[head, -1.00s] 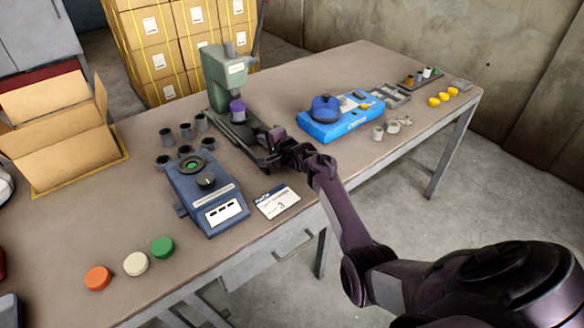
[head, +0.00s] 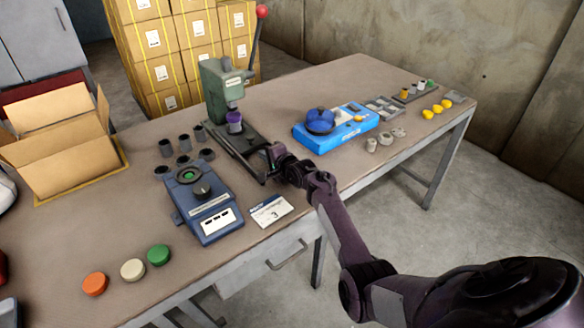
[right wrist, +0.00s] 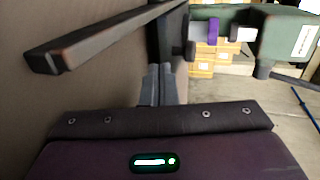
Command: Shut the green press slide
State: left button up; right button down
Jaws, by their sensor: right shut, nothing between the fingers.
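The green press (head: 222,88) stands upright at the back of the table, with a purple part (head: 234,122) under its head. Its dark slide (head: 238,148) runs from the base toward the front edge of the table. My right gripper (head: 273,158) is at the front end of the slide, shut and empty. In the right wrist view, its closed fingertips (right wrist: 158,72) are close to a dark bar (right wrist: 100,40) that seems to belong to the slide. I cannot tell whether they touch. The green press body (right wrist: 290,40) shows at upper right there. My left gripper is out of view.
A blue device with a dial (head: 203,195) and a white card (head: 271,210) lie left of my right gripper. Dark cups (head: 184,143) stand left of the press. The press lever ends in a red knob (head: 262,11).

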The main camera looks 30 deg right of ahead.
jog(key=v, duration=0.3)
jog(key=shift+s+d+r, duration=0.1)
jog(key=shift+s, duration=0.55)
jog(key=v, duration=0.5)
jog(key=shift+s+p, duration=0.15)
jog(key=shift+p, duration=0.25)
jog(key=shift+s+r, duration=0.15)
jog(key=shift+s, duration=0.25)
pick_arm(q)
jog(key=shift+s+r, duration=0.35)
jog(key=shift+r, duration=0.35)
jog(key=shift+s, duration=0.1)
pick_arm(e)
jog(key=shift+s, duration=0.1)
